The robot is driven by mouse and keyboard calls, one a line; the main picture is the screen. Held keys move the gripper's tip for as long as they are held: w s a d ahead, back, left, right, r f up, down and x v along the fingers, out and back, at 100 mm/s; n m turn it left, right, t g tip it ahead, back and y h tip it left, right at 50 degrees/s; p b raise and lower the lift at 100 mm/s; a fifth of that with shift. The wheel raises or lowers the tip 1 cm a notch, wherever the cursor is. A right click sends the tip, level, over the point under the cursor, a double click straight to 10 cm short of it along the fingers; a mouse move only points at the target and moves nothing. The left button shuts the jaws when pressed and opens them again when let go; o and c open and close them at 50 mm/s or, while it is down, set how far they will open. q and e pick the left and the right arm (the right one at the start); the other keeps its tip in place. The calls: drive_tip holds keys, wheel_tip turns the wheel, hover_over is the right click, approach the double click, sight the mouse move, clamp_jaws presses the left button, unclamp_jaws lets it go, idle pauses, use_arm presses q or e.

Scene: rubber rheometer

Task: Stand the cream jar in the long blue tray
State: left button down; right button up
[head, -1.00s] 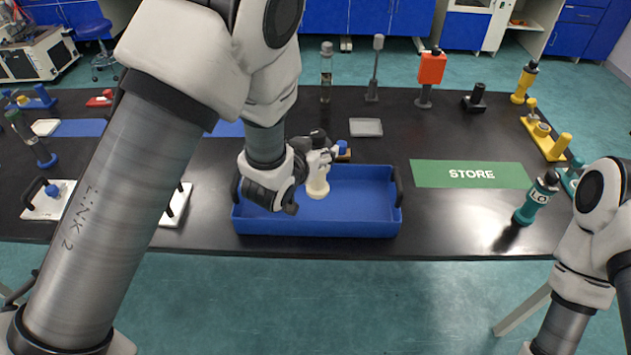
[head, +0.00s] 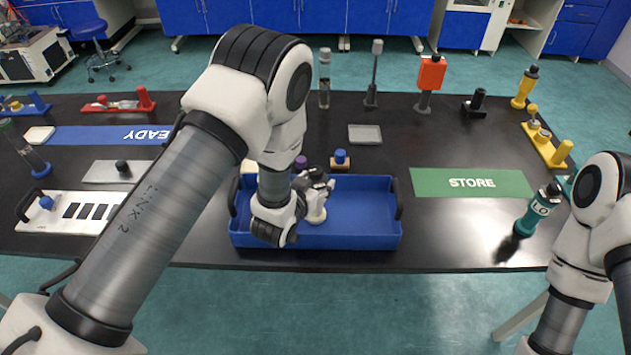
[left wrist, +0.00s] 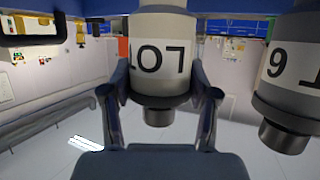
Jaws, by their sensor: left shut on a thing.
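The cream jar (head: 317,215) is upright inside the long blue tray (head: 350,242), left of its middle. Its pale foot shows low against the tray floor; I cannot tell whether it touches. My left gripper (head: 318,187) is around the jar's upper part and shut on it. In the left wrist view, which is upside down, the jar (left wrist: 160,55) with LOT lettering and a dark cap sits between both fingers (left wrist: 160,98). My right arm shows at the right edge, but its gripper is out of view.
A second labelled jar (left wrist: 290,75) stands close beside the held one in the left wrist view. Purple-capped (head: 301,161) and blue-capped (head: 340,158) items are behind the tray. The tray's right half is clear.

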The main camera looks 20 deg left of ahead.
use_arm(q)
drive_tip(key=shift+f, duration=0.25)
drive_tip(key=shift+c, duration=1.8)
unclamp_jaws()
drive_tip(key=shift+o, duration=0.4)
drive_tip(key=shift+w+a, duration=0.1)
drive_tip(key=shift+w, duration=0.1)
drive_tip(key=shift+s+r, duration=0.2)
drive_tip(key=shift+r, duration=0.1)
drive_tip(key=b+v, duration=0.2)
drive_tip(key=v, duration=1)
drive_tip(key=s+a+f+n+g+y, duration=0.1)
drive_tip(key=s+a+f+g, duration=0.2)
drive_tip(key=f, duration=0.4)
drive_tip(key=s+f+g, duration=0.3)
drive_tip(key=s+f, duration=0.2)
drive_tip(key=f, duration=0.1)
drive_tip(key=s+a+f+g, duration=0.1)
drive_tip(key=s+f+g, duration=0.2)
drive_tip(key=s+f, duration=0.2)
drive_tip(key=s+a+f+g, duration=0.2)
drive_tip(key=s+f+g, duration=0.2)
drive_tip(key=s, duration=0.7)
drive_tip(key=shift+f+n+g, duration=0.3)
drive_tip(key=shift+f, duration=0.1)
